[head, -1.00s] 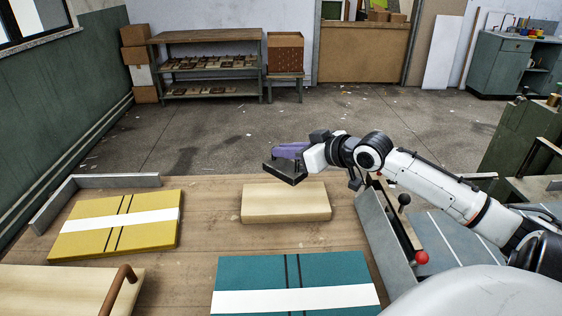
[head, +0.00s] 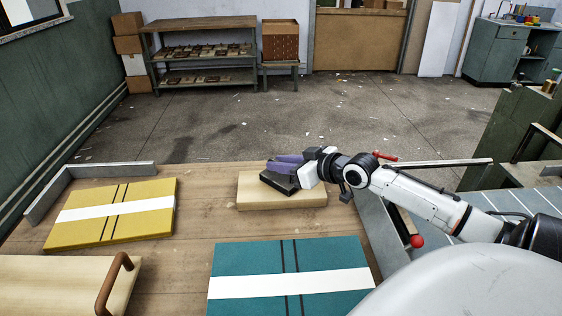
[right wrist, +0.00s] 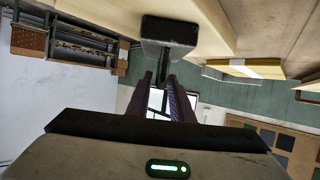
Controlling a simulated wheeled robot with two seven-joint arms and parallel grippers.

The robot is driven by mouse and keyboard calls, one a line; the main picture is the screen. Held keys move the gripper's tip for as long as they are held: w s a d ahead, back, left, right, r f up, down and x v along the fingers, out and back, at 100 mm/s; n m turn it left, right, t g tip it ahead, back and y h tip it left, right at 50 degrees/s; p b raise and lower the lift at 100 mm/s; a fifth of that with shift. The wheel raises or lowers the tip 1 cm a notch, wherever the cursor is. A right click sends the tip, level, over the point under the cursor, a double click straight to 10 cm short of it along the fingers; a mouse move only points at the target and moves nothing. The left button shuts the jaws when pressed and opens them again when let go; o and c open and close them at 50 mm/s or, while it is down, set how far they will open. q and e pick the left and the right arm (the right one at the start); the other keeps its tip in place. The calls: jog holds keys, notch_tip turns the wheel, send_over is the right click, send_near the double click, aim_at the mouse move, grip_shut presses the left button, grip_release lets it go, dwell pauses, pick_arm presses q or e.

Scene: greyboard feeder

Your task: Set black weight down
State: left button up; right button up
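The black weight (head: 279,183) is a dark, flat-sided block with a narrow grip. It is at the rear of the pale wooden block (head: 300,201), low over its top or resting on it; I cannot tell which. My right gripper (head: 277,167), with purple fingers, is shut on the weight's grip. In the right wrist view the weight (right wrist: 169,36) sits at the tips of the fingers (right wrist: 163,82). My left gripper is not in view.
A yellow board with a white band (head: 75,228) lies left and a teal one (head: 240,262) in front. A pale board with a brown handle (head: 50,285) is front left. Grey metal rails (head: 45,200) edge the table's left side. Bare tabletop (head: 205,205) separates the boards.

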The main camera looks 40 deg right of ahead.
jog(key=shift+o, duration=0.5)
jog(key=shift+s+r, duration=0.2)
jog(key=shift+s, duration=0.25)
jog(key=a+p+v, duration=0.1)
jog(key=v, duration=1)
jog(key=shift+d+p, duration=0.35)
jog(key=shift+d, duration=0.15)
